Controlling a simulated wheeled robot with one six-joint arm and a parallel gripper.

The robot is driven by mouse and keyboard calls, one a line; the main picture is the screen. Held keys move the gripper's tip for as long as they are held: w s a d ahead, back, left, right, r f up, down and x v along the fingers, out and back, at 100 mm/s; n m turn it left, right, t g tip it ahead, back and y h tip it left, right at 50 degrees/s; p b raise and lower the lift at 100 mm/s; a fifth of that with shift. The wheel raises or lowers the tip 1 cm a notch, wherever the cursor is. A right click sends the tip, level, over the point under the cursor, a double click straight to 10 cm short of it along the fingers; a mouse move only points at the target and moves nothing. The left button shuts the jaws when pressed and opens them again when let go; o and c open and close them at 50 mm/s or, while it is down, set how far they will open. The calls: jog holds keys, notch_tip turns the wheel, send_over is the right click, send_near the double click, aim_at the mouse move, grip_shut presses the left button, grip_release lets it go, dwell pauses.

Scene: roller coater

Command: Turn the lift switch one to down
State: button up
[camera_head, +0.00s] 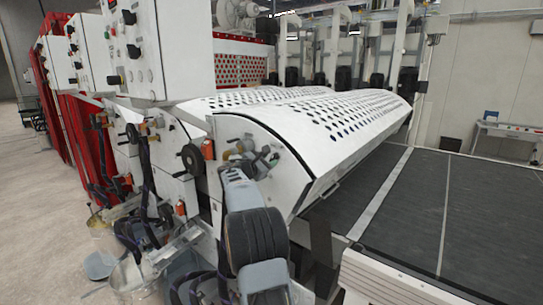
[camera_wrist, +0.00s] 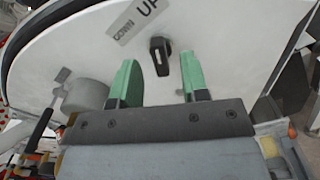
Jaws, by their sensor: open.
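The lift switch (camera_wrist: 160,55) is a small black rotary knob on a white panel in the wrist view. A grey label (camera_wrist: 138,20) reading DOWN and UP sits just above it, tilted in the picture. My gripper (camera_wrist: 158,80) has two green fingers, spread apart and empty. The knob lies ahead of the gap between the fingertips, near its middle, and no finger appears to touch it. In the head view my grey arm stands in front of the white end panel (camera_head: 234,130) of the roller coater, and I cannot make out the switch there.
A grey cylindrical part (camera_wrist: 85,96) sticks out beside the left finger. In the head view a black handwheel (camera_head: 192,158) is left of my arm. A white control box (camera_head: 160,50) hangs above left. A dark conveyor (camera_head: 470,210) lies to the right.

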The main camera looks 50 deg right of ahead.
jog(key=shift+w+d, duration=0.1)
jog(key=shift+d, duration=0.95)
grip_shut()
